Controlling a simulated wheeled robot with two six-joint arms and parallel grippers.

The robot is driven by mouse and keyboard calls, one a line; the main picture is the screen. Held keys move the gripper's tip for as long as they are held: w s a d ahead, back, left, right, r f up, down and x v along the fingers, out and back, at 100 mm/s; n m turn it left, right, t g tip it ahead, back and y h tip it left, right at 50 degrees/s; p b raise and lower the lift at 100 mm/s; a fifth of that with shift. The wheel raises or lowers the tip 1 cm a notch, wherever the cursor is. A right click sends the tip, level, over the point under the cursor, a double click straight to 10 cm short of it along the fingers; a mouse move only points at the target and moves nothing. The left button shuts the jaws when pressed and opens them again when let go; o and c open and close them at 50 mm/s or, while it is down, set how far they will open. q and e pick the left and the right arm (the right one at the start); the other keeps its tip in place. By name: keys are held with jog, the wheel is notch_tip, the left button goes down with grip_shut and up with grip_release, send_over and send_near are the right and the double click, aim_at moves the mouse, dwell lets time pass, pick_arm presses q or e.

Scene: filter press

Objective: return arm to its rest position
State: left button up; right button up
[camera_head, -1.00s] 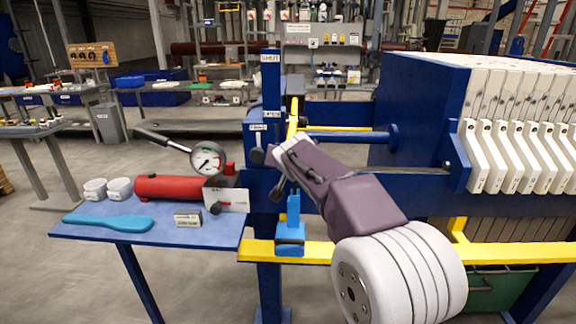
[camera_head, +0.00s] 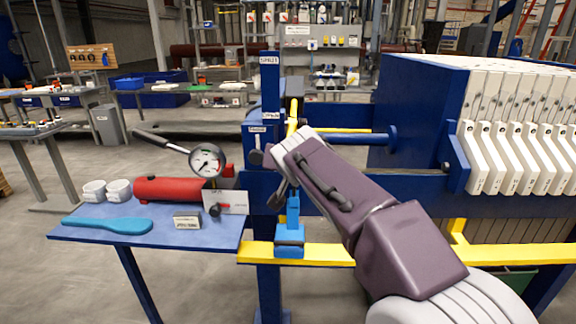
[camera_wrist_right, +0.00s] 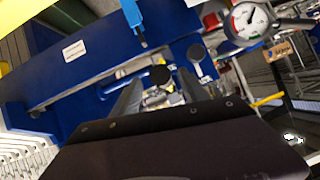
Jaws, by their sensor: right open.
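My right arm comes in from the lower right in the head view and reaches to the blue press post. My right gripper (camera_wrist_right: 160,82) is open in the right wrist view, with two dark fingers apart and nothing held between them. A round black knob shows between the fingers, beyond them; I cannot tell the distance. In the head view the fingers are mostly hidden behind my wrist. My left gripper is not in view.
The blue post (camera_head: 271,95) and a blue bracket (camera_head: 290,240) on the yellow rail (camera_head: 330,254) stand close to my arm. White filter plates (camera_head: 500,155) are at right. A side table (camera_head: 75,233) holds a red pump (camera_head: 165,189), gauge (camera_head: 207,160), cups and a blue paddle. Floor at lower left is clear.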

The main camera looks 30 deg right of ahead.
jog(key=shift+s+a+r, duration=0.2)
jog(key=shift+s+r, duration=0.05)
jog(key=shift+s, duration=0.2)
jog(key=s+a+f+n+g+y, duration=0.2)
jog(key=s+a+f+g, duration=0.15)
jog(key=f, duration=0.75)
jog(key=s+a+f+n+g+y, duration=0.15)
jog(key=a+f, duration=0.25)
jog(key=f, duration=0.8)
jog(key=s+a+f+n+g+y, duration=0.2)
jog(key=s+a+f+n+g, duration=0.2)
jog(key=s+f, duration=0.9)
notch_tip(320, 180, up, 15)
jog(key=p, duration=1.5)
jog(key=shift+s+a+r+g, duration=0.2)
jog(key=shift+s+a+g, duration=0.1)
jog(key=shift+s, duration=0.1)
